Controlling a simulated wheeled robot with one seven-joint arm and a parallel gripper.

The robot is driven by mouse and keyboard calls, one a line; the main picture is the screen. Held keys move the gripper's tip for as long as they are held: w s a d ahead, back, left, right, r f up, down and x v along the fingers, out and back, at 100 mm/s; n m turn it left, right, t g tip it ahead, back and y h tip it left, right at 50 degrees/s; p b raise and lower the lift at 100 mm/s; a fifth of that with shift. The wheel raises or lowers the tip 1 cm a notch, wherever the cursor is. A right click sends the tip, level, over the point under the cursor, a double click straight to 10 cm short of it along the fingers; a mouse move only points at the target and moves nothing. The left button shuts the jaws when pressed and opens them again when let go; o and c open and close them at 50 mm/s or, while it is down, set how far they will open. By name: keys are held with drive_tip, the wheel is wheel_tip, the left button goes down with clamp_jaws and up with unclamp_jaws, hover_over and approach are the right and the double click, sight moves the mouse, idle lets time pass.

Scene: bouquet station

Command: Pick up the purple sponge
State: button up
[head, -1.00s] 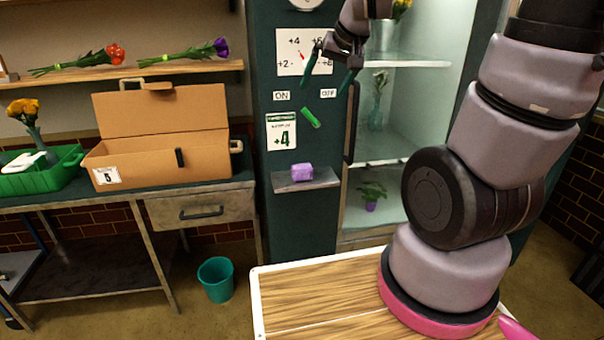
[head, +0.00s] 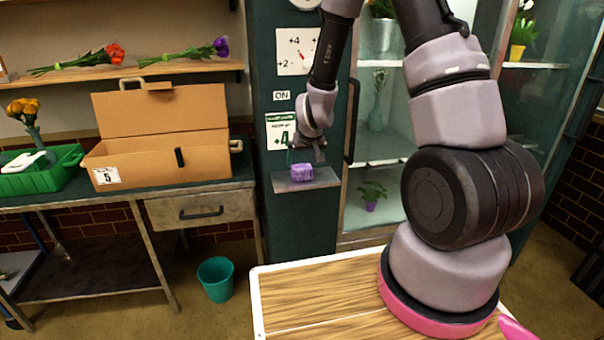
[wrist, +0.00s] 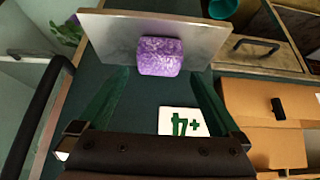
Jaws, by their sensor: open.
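The purple sponge (head: 302,172) sits on a small metal shelf (head: 322,182) on the front of the dark green cabinet column. My gripper (head: 305,156) is just above and behind the sponge in the head view, its fingers partly hidden. In the wrist view the sponge (wrist: 160,56) lies ahead of the fingertips, roughly centred between the two green fingers. The gripper (wrist: 158,76) is open and holds nothing. I cannot tell whether a fingertip touches the sponge.
A glass-door fridge with a black handle (head: 351,120) stands right of the shelf. A cardboard box (head: 160,155) and a green crate (head: 70,170) stand on the workbench at left. A teal bin (head: 216,280) is on the floor. A wooden tabletop (head: 310,295) lies in front.

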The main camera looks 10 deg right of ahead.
sight(302, 167)
drive_tip(key=shift+x, duration=3.35)
drive_tip(key=c, duration=1.2)
drive_tip(key=shift+r, duration=5)
drive_tip(key=shift+c, duration=0.2)
drive_tip(key=shift+d, duration=0.1)
